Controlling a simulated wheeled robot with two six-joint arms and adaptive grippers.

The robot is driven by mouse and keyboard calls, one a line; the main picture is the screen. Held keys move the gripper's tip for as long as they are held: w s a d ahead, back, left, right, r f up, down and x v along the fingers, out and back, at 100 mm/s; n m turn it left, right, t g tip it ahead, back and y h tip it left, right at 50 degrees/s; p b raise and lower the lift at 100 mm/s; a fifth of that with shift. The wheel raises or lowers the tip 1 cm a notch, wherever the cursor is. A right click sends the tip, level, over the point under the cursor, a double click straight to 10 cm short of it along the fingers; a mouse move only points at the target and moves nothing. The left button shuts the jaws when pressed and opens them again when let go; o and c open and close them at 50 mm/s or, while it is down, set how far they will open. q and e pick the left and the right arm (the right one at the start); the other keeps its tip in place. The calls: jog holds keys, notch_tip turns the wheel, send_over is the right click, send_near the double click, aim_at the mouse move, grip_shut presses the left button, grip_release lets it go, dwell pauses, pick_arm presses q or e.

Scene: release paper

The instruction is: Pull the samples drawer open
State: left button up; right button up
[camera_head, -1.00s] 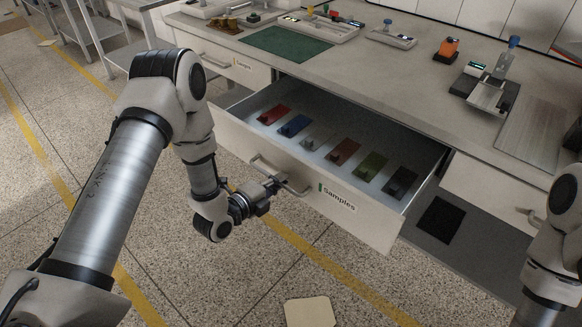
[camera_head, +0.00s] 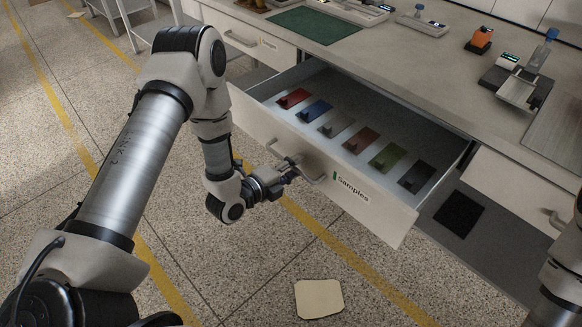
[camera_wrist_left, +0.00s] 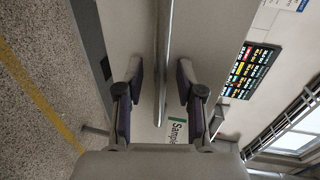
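The samples drawer (camera_head: 385,216) stands well out from the workbench, with a "Samples" label on its front. Several coloured sample plates with small knobs lie in a row inside it. My left gripper (camera_head: 292,168) is at the drawer's bar handle (camera_head: 312,180). In the left wrist view, the left gripper's fingers (camera_wrist_left: 161,95) are spread on either side of the handle bar (camera_wrist_left: 163,60), with a visible gap on both sides. The "Samples" label (camera_wrist_left: 177,132) shows just beyond. My right gripper is out of view; only part of the right arm shows at the right edge.
A closed drawer (camera_head: 256,44) is at the left and another closed front (camera_head: 515,188) at the right. The worktop (camera_head: 410,70) holds a green mat (camera_head: 315,25) and an orange device (camera_head: 480,40). A pale square (camera_head: 318,298) lies on the otherwise open floor in front.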

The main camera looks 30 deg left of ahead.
pick_arm(q)
jog(key=v, duration=1.2)
jog(key=s+d+f+n+g+p, duration=0.2)
jog(key=s+d+f+g+p, duration=0.45)
jog(key=d+g, duration=0.2)
jog(key=s+a+f+n+g+y, duration=0.2)
jog(key=s+n, duration=0.4)
jog(key=n, duration=0.4)
jog(key=s+a+f+n+g+y, duration=0.2)
jog(key=s+n, duration=0.4)
jog(key=n, duration=0.4)
jog(key=shift+s+a+f+n+g+y+p, duration=0.2)
jog(key=shift+a+n+g+y+p, duration=0.15)
jog(key=shift+a+g+y, duration=0.5)
